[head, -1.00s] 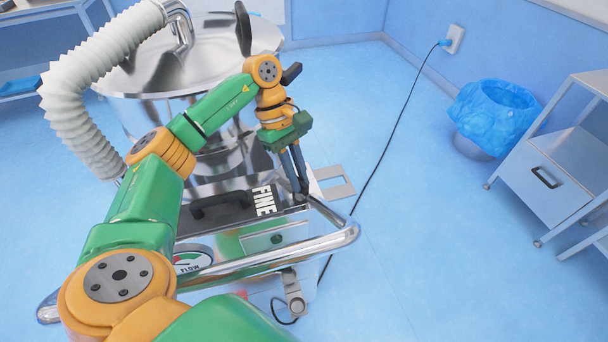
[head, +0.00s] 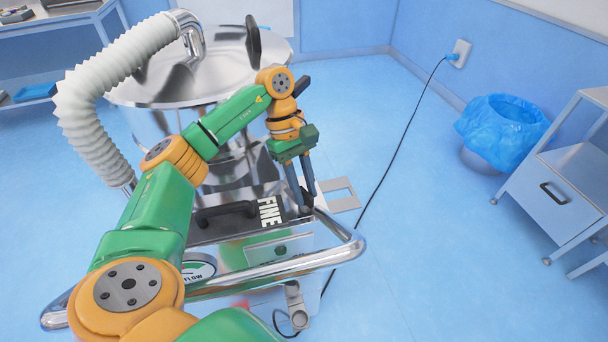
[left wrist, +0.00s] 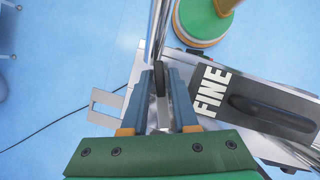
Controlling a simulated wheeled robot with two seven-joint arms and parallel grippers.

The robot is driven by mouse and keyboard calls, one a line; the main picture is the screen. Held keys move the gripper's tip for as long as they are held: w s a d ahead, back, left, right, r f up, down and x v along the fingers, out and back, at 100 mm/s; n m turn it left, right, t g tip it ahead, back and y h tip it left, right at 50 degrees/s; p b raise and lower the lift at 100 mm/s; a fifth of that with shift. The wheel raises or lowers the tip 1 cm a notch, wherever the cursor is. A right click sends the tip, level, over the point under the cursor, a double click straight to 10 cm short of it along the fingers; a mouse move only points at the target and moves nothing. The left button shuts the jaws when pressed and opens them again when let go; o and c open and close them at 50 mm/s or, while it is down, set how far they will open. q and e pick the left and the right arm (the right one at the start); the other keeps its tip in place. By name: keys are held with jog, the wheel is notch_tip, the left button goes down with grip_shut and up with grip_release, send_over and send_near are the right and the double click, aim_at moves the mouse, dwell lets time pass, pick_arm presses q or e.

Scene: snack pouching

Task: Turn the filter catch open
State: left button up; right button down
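The filter box (head: 235,222) is a dark-topped unit with a black handle and a white FINE label (head: 269,212). A small black catch (left wrist: 159,78) stands at the box's end, between my left gripper's fingers in the left wrist view. My left gripper (head: 302,200) points down at the end of the box beside the label. Its two blue-grey fingers are apart, one on each side of the catch, with narrow gaps showing in the left wrist view (left wrist: 159,85). In the head view the fingers largely hide the catch. My right gripper is out of view.
A chrome rail (head: 340,250) runs around the front of the machine. A flow gauge (head: 198,268) sits at the left, partly behind my arm. A steel drum (head: 160,85) with a white hose (head: 85,105) stands behind. A black cord (head: 400,135) crosses the floor.

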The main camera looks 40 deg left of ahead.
aim_at(309, 195)
pick_arm(q)
notch_tip(309, 195, up, 3)
jog(key=shift+w+r, duration=0.1)
jog(key=s+d+r, duration=0.7)
jog(key=s+r, duration=0.2)
jog(key=s, duration=0.3)
jog(key=shift+d+r+b, duration=0.4)
jog(key=shift+b, duration=0.05)
jog(key=shift+w, duration=0.1)
jog(key=shift+c, duration=0.2)
